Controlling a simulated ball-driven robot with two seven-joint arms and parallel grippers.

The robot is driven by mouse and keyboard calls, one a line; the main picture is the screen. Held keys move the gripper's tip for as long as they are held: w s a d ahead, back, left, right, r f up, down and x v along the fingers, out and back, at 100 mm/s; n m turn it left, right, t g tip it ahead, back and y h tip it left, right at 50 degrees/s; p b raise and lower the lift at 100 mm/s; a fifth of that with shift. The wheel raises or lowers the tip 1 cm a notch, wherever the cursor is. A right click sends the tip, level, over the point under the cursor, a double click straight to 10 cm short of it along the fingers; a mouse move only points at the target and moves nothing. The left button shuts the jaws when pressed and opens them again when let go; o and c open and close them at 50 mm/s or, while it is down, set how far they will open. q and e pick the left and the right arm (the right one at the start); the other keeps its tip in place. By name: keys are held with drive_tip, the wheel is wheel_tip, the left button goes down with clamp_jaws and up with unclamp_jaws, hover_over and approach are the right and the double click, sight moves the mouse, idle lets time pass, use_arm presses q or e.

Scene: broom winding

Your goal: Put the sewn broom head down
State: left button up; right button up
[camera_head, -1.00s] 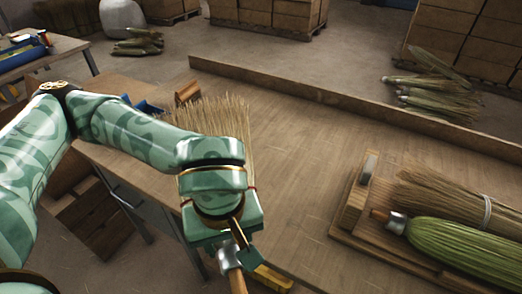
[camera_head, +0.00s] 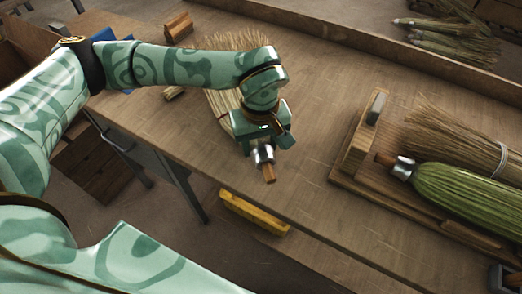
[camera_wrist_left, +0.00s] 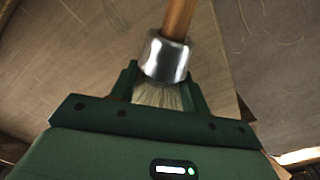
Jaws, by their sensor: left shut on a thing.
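My left gripper (camera_head: 262,135) is shut on the sewn broom head, just below its metal collar. The broom head's straw bristles (camera_head: 222,103) fan out behind the gripper, over the table (camera_head: 305,130) near its front edge. I cannot tell whether the bristles touch the table top. In the left wrist view the shiny collar (camera_wrist_left: 166,60) and stub (camera_wrist_left: 178,20) stand out from between the fingers, with some bristles (camera_wrist_left: 158,96) showing. My right gripper is not in view.
A wooden board (camera_head: 345,180) on the right holds a green broom head (camera_head: 455,193) and a tied straw bundle (camera_head: 465,137). A small wooden block (camera_head: 178,26) stands at the back left. A yellow bar (camera_head: 253,211) is below the front edge. The table middle is clear.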

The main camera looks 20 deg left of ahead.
use_arm(q)
wheel_tip(320, 180, down, 3)
drive_tip(key=shift+f+b, duration=0.2)
drive_tip(key=shift+b, duration=0.45)
drive_tip(key=shift+r, duration=0.1)
drive_tip(key=o, duration=1.2)
wheel_tip(320, 180, up, 12)
drive_tip(key=p, duration=0.4)
